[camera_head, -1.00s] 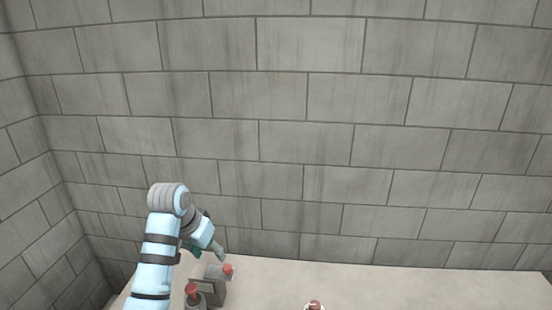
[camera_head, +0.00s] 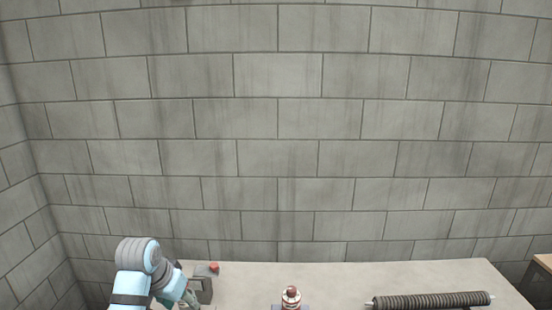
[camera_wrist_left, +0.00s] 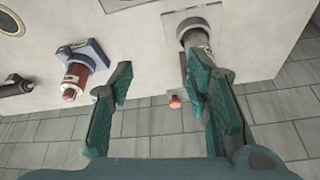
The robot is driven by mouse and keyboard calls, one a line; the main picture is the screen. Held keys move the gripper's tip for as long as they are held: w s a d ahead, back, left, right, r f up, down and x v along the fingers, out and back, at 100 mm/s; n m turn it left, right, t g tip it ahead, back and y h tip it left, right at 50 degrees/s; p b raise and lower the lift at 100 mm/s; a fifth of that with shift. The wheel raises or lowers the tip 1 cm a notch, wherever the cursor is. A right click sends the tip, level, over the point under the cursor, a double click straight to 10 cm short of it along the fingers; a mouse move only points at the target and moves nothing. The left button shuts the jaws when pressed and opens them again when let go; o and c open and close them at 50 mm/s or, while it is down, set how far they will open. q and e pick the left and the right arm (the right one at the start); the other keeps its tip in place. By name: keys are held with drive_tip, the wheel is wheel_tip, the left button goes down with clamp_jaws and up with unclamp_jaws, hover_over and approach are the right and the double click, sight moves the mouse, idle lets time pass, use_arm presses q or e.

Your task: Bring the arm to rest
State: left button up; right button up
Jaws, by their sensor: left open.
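My left arm (camera_head: 131,285) comes in at the lower left of the head view. My left gripper (camera_head: 190,303) is partly cut off by the bottom edge there. In the left wrist view the gripper (camera_wrist_left: 158,82) is open, its two teal-padded fingers wide apart with nothing between the pads. A grey fixture (camera_head: 203,289) stands close to the gripper on the table. In the wrist view a grey cylinder (camera_wrist_left: 194,38) lies beyond the right finger, with a red knob (camera_wrist_left: 174,102) between the fingers' lines of sight.
The pale table (camera_head: 350,275) carries a red-and-white cylinder (camera_head: 291,298) on a blue-grey base and a dark ribbed tube (camera_head: 430,300) at the right. A red knob (camera_head: 214,267) is at the back left. A block wall (camera_head: 280,150) rises behind. The middle tabletop is mostly clear.

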use_arm(q)
drive_tip(key=s+f, duration=0.5)
drive_tip(key=f, duration=0.3)
drive_tip(key=s+a+f+n+y, duration=0.1)
drive_tip(key=s+f, duration=0.3)
drive_tip(key=s, duration=1)
drive_tip(key=s+a+f+n+y, duration=0.1)
drive_tip(key=s+f, duration=0.3)
drive_tip(key=s, duration=1)
wheel_tip(320, 180, down, 21)
drive_tip(key=s+a+g, duration=0.2)
drive_tip(key=s+f+g+b, duration=0.1)
drive_tip(key=s+f, duration=1.1)
drive_tip(key=s, duration=0.1)
drive_tip(key=shift+s+a+n, duration=0.3)
drive_tip(key=shift+s+n, duration=0.1)
